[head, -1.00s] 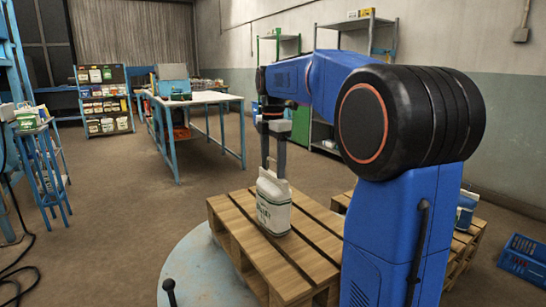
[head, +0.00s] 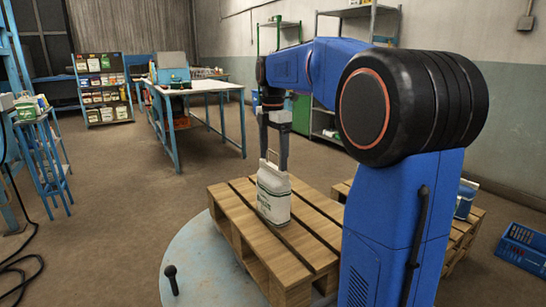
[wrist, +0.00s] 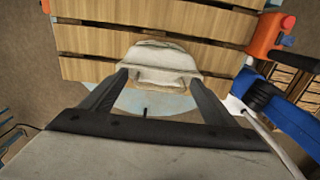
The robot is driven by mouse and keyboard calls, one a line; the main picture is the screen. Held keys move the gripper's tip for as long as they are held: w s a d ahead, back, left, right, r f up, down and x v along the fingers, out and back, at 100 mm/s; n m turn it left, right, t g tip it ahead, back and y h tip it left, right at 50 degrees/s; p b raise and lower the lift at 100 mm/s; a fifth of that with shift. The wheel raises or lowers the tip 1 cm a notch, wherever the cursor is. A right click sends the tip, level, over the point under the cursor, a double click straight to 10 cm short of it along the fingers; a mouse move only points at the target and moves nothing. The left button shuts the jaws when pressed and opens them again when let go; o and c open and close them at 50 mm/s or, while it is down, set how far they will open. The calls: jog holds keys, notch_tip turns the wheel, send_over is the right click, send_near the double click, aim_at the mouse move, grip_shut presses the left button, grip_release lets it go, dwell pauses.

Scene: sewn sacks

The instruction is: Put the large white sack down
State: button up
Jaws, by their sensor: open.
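The large white sack (head: 273,195) with green print stands upright on the wooden pallet (head: 318,222) in the head view. Its top handle loop shows above it. In the wrist view the sack (wrist: 160,58) is seen from above, just beyond the fingertips. My gripper (head: 274,160) is above and just behind the sack's top in the head view. In the wrist view my gripper (wrist: 160,82) has its two fingers wide apart, with the sack's top edge between or just past the tips. Whether a finger touches the sack is hard to tell.
The pallet rests on a round blue turntable (head: 190,265). A second pallet (head: 462,240) with a blue-and-white sack (head: 466,198) stands at the right, near a blue crate (head: 524,247). A worktable (head: 195,97) and shelves (head: 103,90) stand behind. Much of the pallet top is bare.

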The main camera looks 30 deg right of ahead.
notch_tip(320, 180, up, 12)
dwell(0.5)
jog(key=s+a+f+m+t, duration=0.1)
jog(key=s+a+f+m, duration=0.4)
jog(key=s, duration=0.3)
jog(key=s+a+f+m+t, duration=0.1)
jog(key=s+a+f+m, duration=0.25)
jog(key=s+f, duration=0.35)
jog(key=s+a+f+m+t, duration=0.2)
jog(key=s+f+m, duration=0.8)
jog(key=s+f, duration=0.5)
notch_tip(320, 180, down, 2)
jog(key=shift+s+a+f+t, duration=0.1)
jog(key=shift+s+a+t, duration=0.25)
jog(key=shift+a, duration=0.45)
jog(key=shift+w, duration=0.1)
